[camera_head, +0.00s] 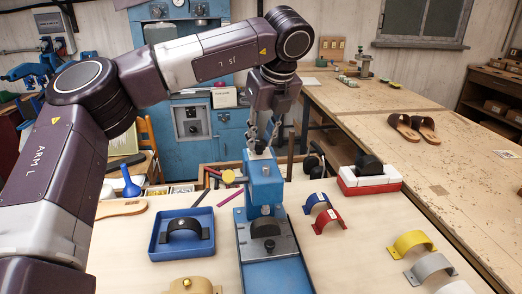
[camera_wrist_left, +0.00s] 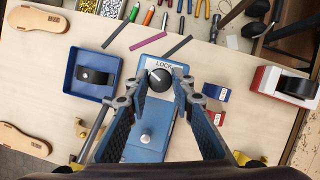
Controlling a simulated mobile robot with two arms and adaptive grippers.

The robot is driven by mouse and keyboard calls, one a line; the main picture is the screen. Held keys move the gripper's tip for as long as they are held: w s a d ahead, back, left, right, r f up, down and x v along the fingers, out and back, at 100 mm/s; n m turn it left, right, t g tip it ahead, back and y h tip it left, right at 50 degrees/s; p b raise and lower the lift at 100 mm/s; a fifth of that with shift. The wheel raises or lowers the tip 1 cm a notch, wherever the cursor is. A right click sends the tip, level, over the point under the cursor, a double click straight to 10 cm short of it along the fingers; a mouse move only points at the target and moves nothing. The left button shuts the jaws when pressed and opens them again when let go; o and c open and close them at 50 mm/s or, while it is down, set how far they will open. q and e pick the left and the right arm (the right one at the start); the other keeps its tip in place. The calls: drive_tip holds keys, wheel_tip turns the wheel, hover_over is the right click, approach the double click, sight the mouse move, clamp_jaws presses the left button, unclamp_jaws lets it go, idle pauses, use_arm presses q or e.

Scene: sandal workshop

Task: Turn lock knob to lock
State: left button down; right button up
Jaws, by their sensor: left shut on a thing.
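A blue press (camera_head: 265,185) stands on the light table, with a grey plate at its lower front. On top of it, in the left wrist view, is a round black lock knob (camera_wrist_left: 159,81) with a white pointer mark tilted up and left. A white label reading LOCK (camera_wrist_left: 158,65) lies just beyond the knob. My left gripper (camera_head: 262,143) reaches down onto the press top; in the wrist view its fingers (camera_wrist_left: 159,86) are on both sides of the knob, shut on it. My right gripper is not in view.
A blue tray (camera_head: 157,252) with a black strap is left of the press. Red and blue straps, and a red-and-white tape dispenser (camera_head: 369,187), are to its right. Yellow and grey straps lie front right. Tools lie behind the press.

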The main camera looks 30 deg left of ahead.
use_arm(q)
drive_tip(key=m+b, duration=0.1)
drive_tip(key=m+t+h+b, duration=0.1)
drive_tip(key=m, duration=0.1)
drive_tip(key=shift+s+a+f+m, duration=0.1)
drive_tip(key=shift+a+f+m, duration=0.1)
drive_tip(key=shift+m, duration=0.1)
drive_tip(key=m+h+b, duration=0.1)
drive_tip(key=m, duration=0.1)
drive_tip(key=shift+r+m, duration=0.1)
drive_tip(key=shift+m, duration=0.3)
drive_tip(key=m+h, duration=0.1)
drive_tip(key=m, duration=0.1)
drive_tip(key=shift+r+m+t, duration=0.1)
drive_tip(key=shift+m+t, duration=0.2)
drive_tip(key=shift+a+m+h+p, duration=0.15)
drive_tip(key=shift+m+h+p, duration=0.4)
drive_tip(key=shift+m, duration=1.15)
drive_tip(key=c, duration=1.7)
unclamp_jaws()
drive_tip(key=shift+o, duration=0.2)
drive_tip(key=shift+r, duration=0.1)
drive_tip(key=v, duration=1.1)
drive_tip(key=shift+s+a+r, duration=0.2)
drive_tip(key=shift+s+r, duration=0.05)
drive_tip(key=shift+r, duration=0.1)
